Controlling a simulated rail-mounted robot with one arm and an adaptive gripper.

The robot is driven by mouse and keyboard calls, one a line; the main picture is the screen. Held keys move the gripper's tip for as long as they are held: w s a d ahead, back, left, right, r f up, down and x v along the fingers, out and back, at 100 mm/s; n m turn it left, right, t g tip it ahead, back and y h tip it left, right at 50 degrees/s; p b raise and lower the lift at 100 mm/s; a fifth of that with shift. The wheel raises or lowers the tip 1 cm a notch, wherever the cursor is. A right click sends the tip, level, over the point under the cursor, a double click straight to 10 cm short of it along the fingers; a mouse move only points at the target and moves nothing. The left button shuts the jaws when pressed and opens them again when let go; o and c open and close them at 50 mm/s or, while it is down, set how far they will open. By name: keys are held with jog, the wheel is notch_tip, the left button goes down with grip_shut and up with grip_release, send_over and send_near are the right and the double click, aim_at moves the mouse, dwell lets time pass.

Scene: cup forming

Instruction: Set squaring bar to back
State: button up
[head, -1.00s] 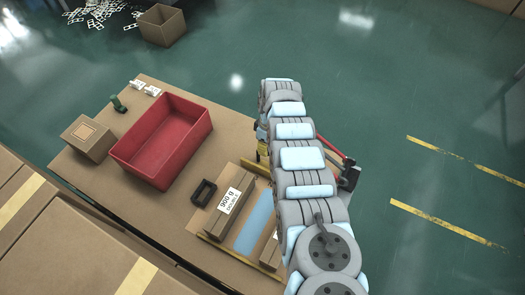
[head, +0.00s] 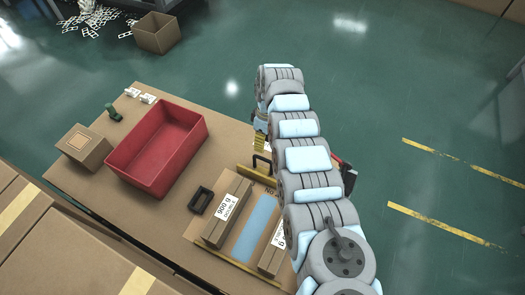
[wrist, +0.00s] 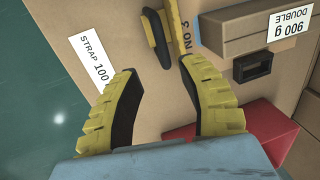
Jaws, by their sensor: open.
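The squaring bar, a yellow bar (head: 258,175) with a black handle (head: 262,161), lies on the cardboard-coloured table, beyond the far ends of two long boxes. In the wrist view the yellow bar (wrist: 174,18) and its dark handle (wrist: 156,38) show at the top centre. My gripper (wrist: 160,76) is open and empty, with its yellow-backed fingers apart. The handle lies just beyond the gap between the fingertips; I cannot tell the height between them. In the head view my arm hides most of the gripper, and only a bit of yellow finger (head: 260,141) shows.
Two long boxes, left (head: 228,212) and right (head: 274,256), flank a light blue strip (head: 256,228). A black frame (head: 201,200), a red bin (head: 155,148) and a small carton (head: 83,147) stand to the left. A "STRAP 100" label (wrist: 91,60) lies near the table edge.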

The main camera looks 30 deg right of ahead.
jog(key=r, duration=0.3)
jog(key=d+r, duration=0.1)
jog(key=r, duration=0.1)
jog(key=shift+w+r, duration=0.2)
jog(key=shift+w, duration=0.05)
